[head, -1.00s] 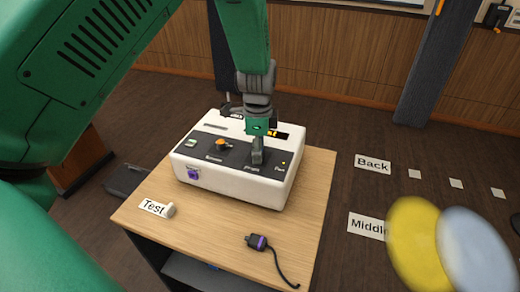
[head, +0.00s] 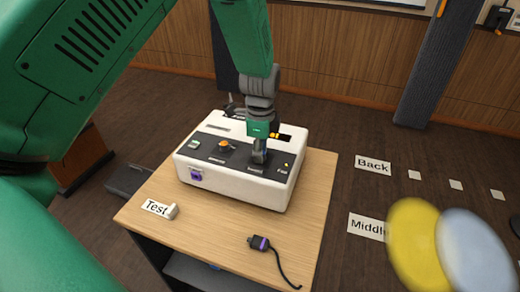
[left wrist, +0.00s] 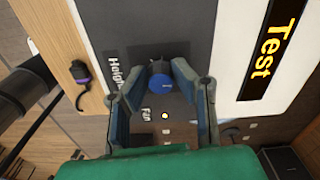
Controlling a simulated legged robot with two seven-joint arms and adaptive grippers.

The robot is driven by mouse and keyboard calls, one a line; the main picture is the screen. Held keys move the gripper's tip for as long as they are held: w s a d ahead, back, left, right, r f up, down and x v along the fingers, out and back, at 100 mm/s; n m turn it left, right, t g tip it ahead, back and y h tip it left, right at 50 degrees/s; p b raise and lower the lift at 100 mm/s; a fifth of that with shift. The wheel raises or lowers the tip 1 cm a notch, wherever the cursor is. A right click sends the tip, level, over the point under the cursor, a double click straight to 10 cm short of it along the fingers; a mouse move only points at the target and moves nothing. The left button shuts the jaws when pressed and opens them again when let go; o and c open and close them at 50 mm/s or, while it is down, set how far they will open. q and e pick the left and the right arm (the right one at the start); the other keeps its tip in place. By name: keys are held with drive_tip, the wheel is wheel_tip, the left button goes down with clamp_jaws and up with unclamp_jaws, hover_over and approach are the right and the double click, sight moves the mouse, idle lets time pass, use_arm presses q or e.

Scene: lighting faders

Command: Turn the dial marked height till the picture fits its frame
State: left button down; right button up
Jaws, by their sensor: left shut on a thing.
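A white box with a dark top panel (head: 240,190) stands on the wooden table. My left gripper (head: 260,155) reaches down onto the panel's right part and hides the dial there in the head view. In the left wrist view my left gripper (left wrist: 162,75) has its two fingers on either side of a round blue-topped dial (left wrist: 160,87), shut on it. The label "Height" (left wrist: 115,70) is printed beside this dial. A "Fan" label (left wrist: 146,114) and a lit yellow lamp (left wrist: 165,116) are close by. No framed picture can be made out. My right gripper is not in view.
An orange-topped knob (head: 225,146) sits farther left on the panel. A display (left wrist: 272,45) reads "Test". A purple-ended plug with cable (head: 260,243) and a "Test" card (head: 157,207) lie on the table. Blurred yellow (head: 415,240) and pale discs are at the right.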

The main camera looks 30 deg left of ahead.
sight(264, 152)
use_arm(q)
drive_tip(key=shift+w+d+r+m+p, duration=0.2)
drive_tip(key=shift+m+p, duration=0.4)
drive_tip(key=shift+m, duration=0.5)
drive_tip(key=shift+w+m, duration=0.1)
drive_tip(key=shift+m, duration=0.5)
drive_tip(key=c, duration=1.3)
unclamp_jaws()
drive_tip(key=shift+f, duration=0.1)
drive_tip(key=shift+c, duration=0.2)
drive_tip(key=shift+d, duration=0.15)
wheel_tip(264, 152, up, 12)
drive_tip(key=shift+d, duration=0.15)
